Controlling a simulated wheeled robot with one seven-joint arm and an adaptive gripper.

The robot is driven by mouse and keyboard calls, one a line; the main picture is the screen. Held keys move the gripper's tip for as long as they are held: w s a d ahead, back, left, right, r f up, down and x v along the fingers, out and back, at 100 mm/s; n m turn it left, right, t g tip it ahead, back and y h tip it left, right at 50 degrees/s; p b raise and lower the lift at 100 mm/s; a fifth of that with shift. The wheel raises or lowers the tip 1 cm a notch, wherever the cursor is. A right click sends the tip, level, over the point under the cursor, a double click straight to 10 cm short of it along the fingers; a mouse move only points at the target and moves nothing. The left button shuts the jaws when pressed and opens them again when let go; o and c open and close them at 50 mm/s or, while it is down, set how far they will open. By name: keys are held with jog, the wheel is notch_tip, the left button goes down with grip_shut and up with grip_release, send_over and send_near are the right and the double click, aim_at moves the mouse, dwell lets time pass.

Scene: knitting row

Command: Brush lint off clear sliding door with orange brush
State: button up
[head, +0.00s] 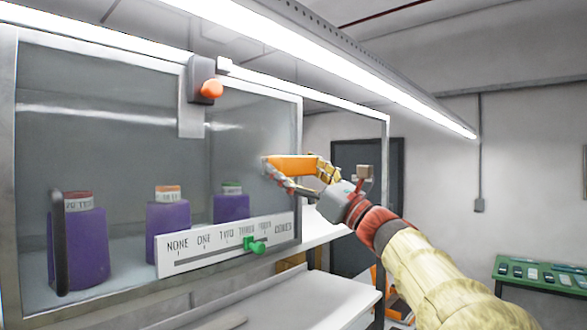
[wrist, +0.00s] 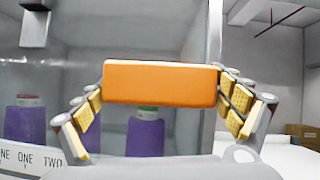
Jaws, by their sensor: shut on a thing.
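My gripper (head: 302,170) is shut on the orange brush (head: 293,164), which is raised at the right part of the clear sliding door (head: 110,150). In the wrist view the orange brush (wrist: 160,84) lies level between my two yellow-padded fingers. Its bristles are hidden behind the orange block, and I cannot tell if they touch the door. A faint pale haze shows on the door just left of the brush; I cannot tell if it is lint. A dark upright handle (head: 60,242) is at the door's left.
Purple cones (head: 168,228) stand behind the door. A sign (head: 200,250) with a green slider (head: 254,245) and a box with an orange knob (head: 211,88) stick out at the front. A white counter (head: 270,295) lies below. A green table (head: 540,273) is far right.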

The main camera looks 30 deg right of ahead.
jog(key=shift+s+a+b, duration=0.8)
jog(key=shift+a+b, duration=0.15)
jog(key=shift+a, duration=1.3)
jog(key=shift+s+a+b, duration=0.8)
jog(key=shift+a+b, duration=0.2)
jog(key=shift+a, duration=1.2)
jog(key=shift+s+a+b, duration=0.8)
jog(key=shift+a+b, duration=0.15)
jog(key=shift+a, duration=1.3)
jog(key=s+d, duration=0.3)
jog(key=s, duration=0.5)
jog(key=shift+s+b, duration=0.15)
jog(key=shift+b, duration=0.25)
